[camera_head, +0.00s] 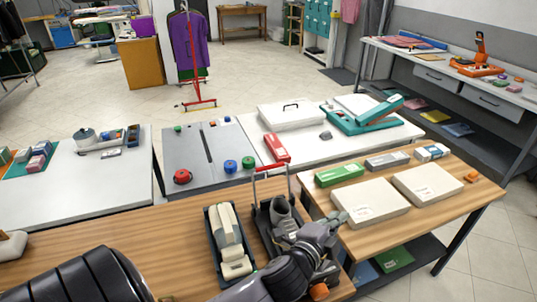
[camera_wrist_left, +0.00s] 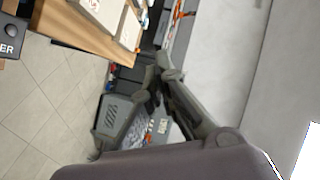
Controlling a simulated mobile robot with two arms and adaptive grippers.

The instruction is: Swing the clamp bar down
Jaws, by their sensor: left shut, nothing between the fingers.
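A dark clamp stand with a raised red bar (camera_head: 270,170) stands at the right end of the front wooden table. The red bar stands up at its far side. I cannot tell for certain that this is the clamp bar. My left gripper (camera_head: 341,217) is shut and empty, with its fingertips just right of the stand, over the gap or edge by the right wooden table. My wrist and forearm hide the near part of the stand. In the left wrist view the gripper (camera_wrist_left: 158,78) shows with its linkages close to the camera. My right gripper is not in view.
Flat white boxes (camera_head: 372,202) and a green box (camera_head: 339,175) lie on the right table. A teal press (camera_head: 345,122) with a raised arm and a red stapler-like box (camera_head: 276,148) are on the white table behind.

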